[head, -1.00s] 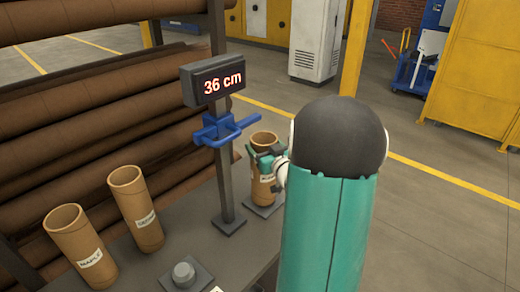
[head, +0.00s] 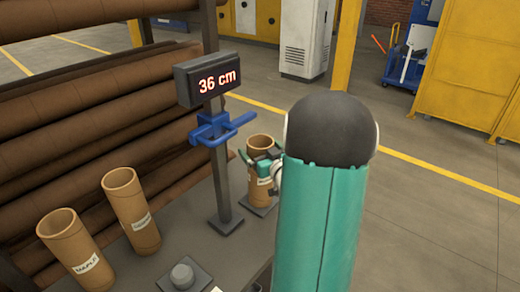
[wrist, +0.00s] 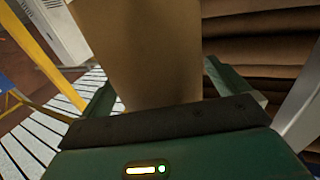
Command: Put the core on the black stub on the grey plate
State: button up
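A brown cardboard core (head: 259,185) with a white label stands upright on a small grey plate (head: 268,211) at the right end of the bench. Its lower end meets the plate. No black stub shows there; the core would hide anything inside it. My gripper (head: 260,163) is at the core's upper part, with one finger on each side. In the wrist view the core (wrist: 145,50) stands between the two fingers (wrist: 160,92), with small gaps beside it, so the gripper looks open.
Two more labelled cores (head: 132,210) (head: 75,248) stand on the bench at left. A grey stub (head: 182,275) on a plate is at the front. A post with a blue clamp (head: 222,128) and a "36 cm" display (head: 208,78) rises just left of the gripped-side core. Large brown rolls (head: 90,140) lie behind.

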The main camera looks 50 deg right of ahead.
jog(key=shift+w, duration=0.1)
jog(key=shift+r, duration=0.25)
jog(key=v, duration=1.2)
